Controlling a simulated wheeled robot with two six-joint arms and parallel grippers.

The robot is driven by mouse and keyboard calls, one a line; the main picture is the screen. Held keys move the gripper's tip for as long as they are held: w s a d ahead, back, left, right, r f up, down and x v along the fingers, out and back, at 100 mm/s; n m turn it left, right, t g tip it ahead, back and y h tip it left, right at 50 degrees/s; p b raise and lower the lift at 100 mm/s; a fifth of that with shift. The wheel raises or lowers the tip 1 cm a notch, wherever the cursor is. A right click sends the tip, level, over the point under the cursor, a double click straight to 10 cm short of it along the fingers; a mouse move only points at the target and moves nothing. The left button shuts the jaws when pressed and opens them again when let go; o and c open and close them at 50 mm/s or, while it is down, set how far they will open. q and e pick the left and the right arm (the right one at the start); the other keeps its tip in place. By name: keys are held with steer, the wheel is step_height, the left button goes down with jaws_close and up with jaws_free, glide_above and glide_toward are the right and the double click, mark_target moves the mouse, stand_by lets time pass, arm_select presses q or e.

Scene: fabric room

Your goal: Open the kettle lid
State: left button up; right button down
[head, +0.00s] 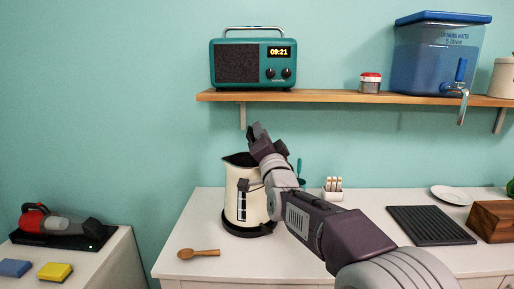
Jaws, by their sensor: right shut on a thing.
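The cream kettle (234,203) with a dark rim and dark base stands upright on the white counter near its back left. My right gripper (262,150) is at the kettle's top right, in front of its upper side. It is shut on the kettle lid, as far as I can tell. The gripper and wrist hide the lid and the right part of the kettle, so the lid's angle is unclear. My left gripper is not in view.
A wooden spoon (199,253) lies on the counter (178,222) left of the kettle. A toast rack (333,193), a dark ridged board (430,225) and a white plate (452,195) are to the right. A shelf (330,97) with a radio (253,62) hangs above.

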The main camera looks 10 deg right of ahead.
steer(key=shift+s+d+r+m+h+b, duration=0.1)
steer(key=shift+d+m+h+b, duration=0.35)
steer(key=shift+m, duration=0.3)
steer(key=shift+s+d+m+h+b, duration=0.1)
steer(key=shift+d+m+h+b, duration=0.15)
steer(key=shift+m+b, duration=0.4)
steer(key=c, duration=1.3)
jaws_free()
steer(key=v, duration=0.9)
steer(key=shift+b, duration=0.35)
